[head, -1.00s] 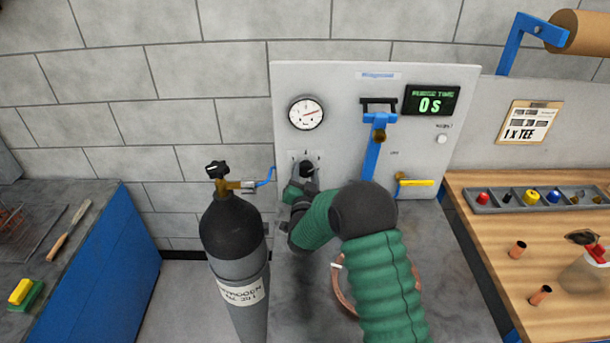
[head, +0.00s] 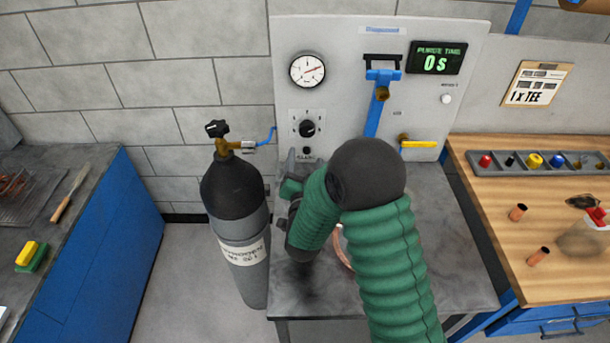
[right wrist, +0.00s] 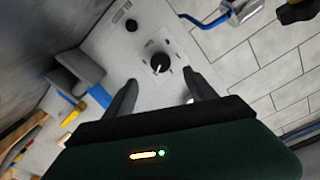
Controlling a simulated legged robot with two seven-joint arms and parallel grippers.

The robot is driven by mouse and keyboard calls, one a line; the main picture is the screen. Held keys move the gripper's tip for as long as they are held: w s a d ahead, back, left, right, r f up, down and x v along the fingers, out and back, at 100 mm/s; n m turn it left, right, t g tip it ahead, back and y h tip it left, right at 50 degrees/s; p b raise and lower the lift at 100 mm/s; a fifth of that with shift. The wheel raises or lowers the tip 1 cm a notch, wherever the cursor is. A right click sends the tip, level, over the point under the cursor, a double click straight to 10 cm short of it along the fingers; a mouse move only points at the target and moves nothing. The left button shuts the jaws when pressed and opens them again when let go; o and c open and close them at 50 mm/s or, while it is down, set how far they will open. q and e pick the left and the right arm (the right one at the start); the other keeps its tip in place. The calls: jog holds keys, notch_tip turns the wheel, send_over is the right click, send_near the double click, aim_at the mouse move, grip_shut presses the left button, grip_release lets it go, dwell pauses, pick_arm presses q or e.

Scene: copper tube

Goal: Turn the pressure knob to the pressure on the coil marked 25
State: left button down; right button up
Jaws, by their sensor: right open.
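The black pressure knob (head: 307,128) sits on the grey panel (head: 345,75) below the round gauge (head: 307,70). The gauge's red needle points to the right and slightly up. My right gripper (head: 293,158) is below the knob and apart from it. In the right wrist view the knob (right wrist: 160,63) stands beyond the open, empty fingers of the right gripper (right wrist: 160,90). The copper coil (head: 344,250) lies on the bench, mostly hidden behind my right arm, and its marking cannot be seen. My left gripper is not in view.
A nitrogen cylinder (head: 238,210) stands left of the panel. A blue lever (head: 377,105) and a yellow-handled valve (head: 418,144) are on the panel to the right. A wooden bench (head: 480,215) with fittings is at the right.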

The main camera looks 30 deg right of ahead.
jog(key=v, duration=0.5)
